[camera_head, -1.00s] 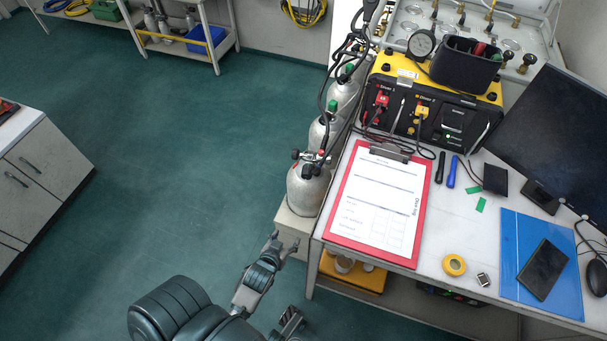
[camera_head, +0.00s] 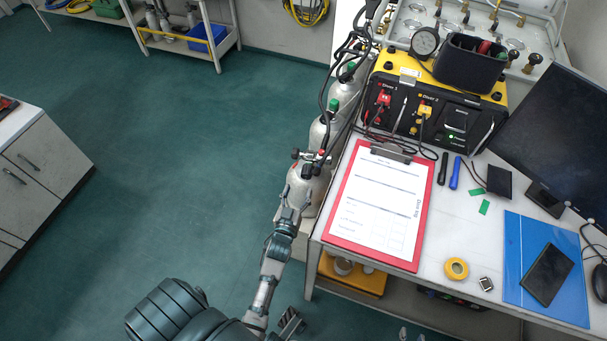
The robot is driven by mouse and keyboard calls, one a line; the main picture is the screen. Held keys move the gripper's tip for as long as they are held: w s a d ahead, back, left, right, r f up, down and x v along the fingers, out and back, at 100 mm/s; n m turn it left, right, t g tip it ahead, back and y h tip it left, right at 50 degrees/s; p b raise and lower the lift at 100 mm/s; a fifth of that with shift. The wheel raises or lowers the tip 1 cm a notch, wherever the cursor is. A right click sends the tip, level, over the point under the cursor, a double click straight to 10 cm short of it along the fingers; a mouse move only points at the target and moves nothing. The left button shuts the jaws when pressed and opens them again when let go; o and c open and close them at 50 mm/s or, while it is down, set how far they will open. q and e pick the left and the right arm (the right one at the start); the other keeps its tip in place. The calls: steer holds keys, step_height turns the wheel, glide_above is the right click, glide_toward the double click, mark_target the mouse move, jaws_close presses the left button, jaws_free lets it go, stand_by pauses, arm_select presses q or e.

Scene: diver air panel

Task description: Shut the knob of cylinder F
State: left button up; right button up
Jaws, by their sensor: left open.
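Three grey gas cylinders stand in a row along the left side of the bench. I cannot read which one is F. The nearest cylinder (camera_head: 308,182) has a black valve with a dark knob (camera_head: 295,154) on its left and a red spot on top. The two behind, the middle cylinder (camera_head: 318,133) and the far cylinder (camera_head: 345,92), have green tops. My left gripper (camera_head: 296,197) is open in front of the nearest cylinder, below its valve, and overlaps its lower body; I cannot tell whether they touch. Two pale tips, apparently my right gripper (camera_head: 412,335), show at the bottom edge.
The bench carries a red clipboard (camera_head: 335,228), a yellow-black air panel (camera_head: 435,110), a tape roll (camera_head: 456,268), a blue folder (camera_head: 520,235) and a monitor (camera_head: 550,130). Black hoses (camera_head: 330,110) run over the cylinders. The green floor to the left is clear.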

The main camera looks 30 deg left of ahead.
mark_target(306, 177)
arm_select(q)
steer(key=w, duration=0.3)
steer(key=w+b, duration=0.1)
steer(key=w, duration=0.1)
steer(key=shift+w+d+r, duration=0.1)
steer(key=shift+d+r, duration=0.2)
steer(key=w+a, duration=0.1)
steer(key=w+a+f, duration=0.1)
steer(key=a, duration=0.1)
steer(key=shift+w+a, duration=0.1)
steer(key=shift+a, duration=0.2)
steer(key=shift+d+r, duration=0.5)
steer(key=shift+d, duration=0.4)
steer(key=c, duration=0.6)
steer(key=shift+d+r, duration=0.15)
steer(key=shift+d, duration=0.15)
steer(key=c, duration=0.6)
steer(key=shift+o, duration=0.3)
steer(key=shift+a+f, duration=0.2)
steer(key=shift+a, duration=0.4)
steer(key=shift+d, duration=0.25)
arm_select(e)
steer(key=shift+w+a+r+t+y, duration=0.1)
steer(key=shift+w+r+t+y, duration=0.1)
steer(key=shift+w+r+t, duration=0.6)
steer(key=shift+w+a+r+t+y, duration=0.1)
steer(key=shift+w+r+t+y, duration=0.1)
steer(key=shift+w+r+t, duration=0.55)
